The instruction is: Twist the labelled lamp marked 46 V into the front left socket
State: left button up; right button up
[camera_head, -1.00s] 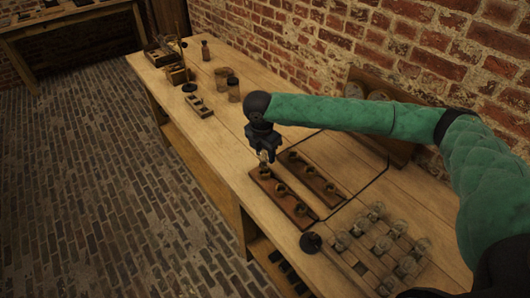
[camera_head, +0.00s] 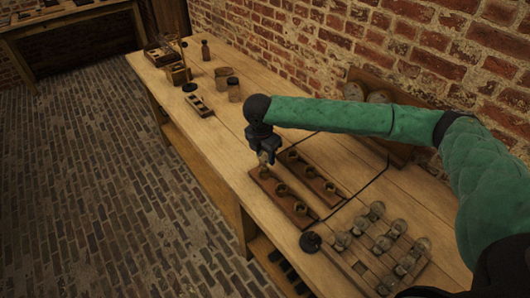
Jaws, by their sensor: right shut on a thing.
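My right gripper (camera_head: 264,151) is shut on a small lamp (camera_head: 263,158), most of which the fingers hide. It holds the lamp at the far left end of the nearer wooden socket strip (camera_head: 290,207). The socket under the lamp is hidden, and I cannot tell whether the lamp's base is inside it. Other round sockets (camera_head: 281,189) on this strip show empty. A second socket strip (camera_head: 317,184) lies parallel behind it. Any label on the lamp is too small to read. My left gripper is not in view.
Several glass lamps (camera_head: 397,228) stand in a rack (camera_head: 362,250) at the front right. A dark round knob (camera_head: 310,242) stands beside the rack. Jars (camera_head: 233,89) and a small block with holes (camera_head: 199,105) are at the far end. A brick wall (camera_head: 330,40) bounds the back.

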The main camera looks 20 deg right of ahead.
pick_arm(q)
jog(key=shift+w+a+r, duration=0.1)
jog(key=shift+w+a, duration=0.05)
pick_arm(e)
jog(key=shift+f, duration=0.15)
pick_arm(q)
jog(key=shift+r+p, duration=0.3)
pick_arm(e)
jog(key=shift+f, duration=0.5)
pick_arm(q)
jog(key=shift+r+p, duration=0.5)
jog(key=shift+p, duration=0.05)
pick_arm(e)
jog(key=shift+f, duration=0.15)
dwell(0.4)
